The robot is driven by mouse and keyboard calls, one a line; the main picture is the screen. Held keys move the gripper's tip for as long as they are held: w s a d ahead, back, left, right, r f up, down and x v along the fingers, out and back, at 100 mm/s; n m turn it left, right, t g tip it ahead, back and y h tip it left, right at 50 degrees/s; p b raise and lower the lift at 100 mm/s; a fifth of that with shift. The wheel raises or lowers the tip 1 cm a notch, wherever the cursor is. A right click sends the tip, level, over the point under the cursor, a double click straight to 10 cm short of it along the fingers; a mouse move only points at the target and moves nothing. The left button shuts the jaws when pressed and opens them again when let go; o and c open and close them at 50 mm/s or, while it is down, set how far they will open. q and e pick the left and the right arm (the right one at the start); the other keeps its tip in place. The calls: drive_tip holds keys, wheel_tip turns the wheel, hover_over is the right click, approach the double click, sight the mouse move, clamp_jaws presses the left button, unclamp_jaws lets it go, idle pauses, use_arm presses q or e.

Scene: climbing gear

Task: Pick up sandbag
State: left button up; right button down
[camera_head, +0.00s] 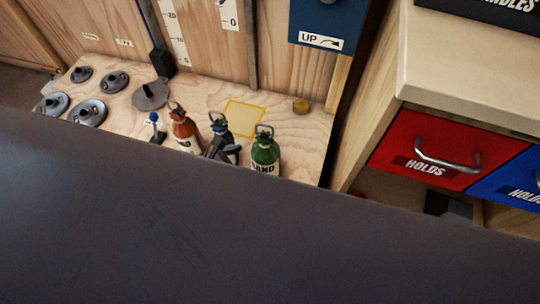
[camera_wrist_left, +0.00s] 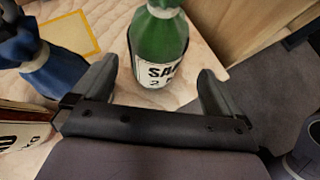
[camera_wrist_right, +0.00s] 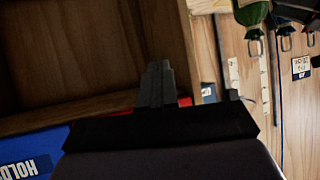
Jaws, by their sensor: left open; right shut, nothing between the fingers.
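Three sandbags stand on a plywood shelf: an orange one (camera_head: 185,130), a blue one (camera_head: 219,126) and a green one (camera_head: 265,150). My left gripper (camera_head: 226,150) is in front of the blue bag, just left of the green one. In the left wrist view, the open left gripper (camera_wrist_left: 157,75) has its fingers on either side of the green sandbag (camera_wrist_left: 158,45), with gaps showing. The blue bag (camera_wrist_left: 55,70) lies outside its left finger. My right gripper (camera_wrist_right: 157,80) is shut and empty, away from the bags. My dark arm hides the shelf's front.
Round grey weights (camera_head: 88,112) and a black post on a disc (camera_head: 150,95) sit on the shelf's left. A yellow outlined square (camera_head: 243,118) lies behind the bags. A red drawer (camera_head: 425,150) and a blue drawer (camera_head: 515,182) are at right.

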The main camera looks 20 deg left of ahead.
sight(262, 155)
use_arm(q)
drive_tip(key=shift+n, duration=0.3)
drive_tip(key=b+x, duration=0.2)
drive_tip(key=x, duration=0.2)
drive_tip(key=b+x, duration=0.2)
drive_tip(key=x, duration=0.1)
drive_tip(key=shift+w+f, duration=0.3)
drive_tip(key=shift+w, duration=0.05)
use_arm(e)
drive_tip(key=a, duration=0.1)
drive_tip(key=w+a+y, duration=0.1)
drive_tip(key=shift+w+a+r+t, duration=0.2)
drive_tip(key=shift+w+a+t, duration=0.1)
drive_tip(key=shift+a, duration=0.1)
use_arm(q)
drive_tip(key=c, duration=1.5)
drive_tip(key=shift+w+r, duration=0.25)
drive_tip(key=shift+r, duration=0.15)
drive_tip(key=shift+c, duration=1.1)
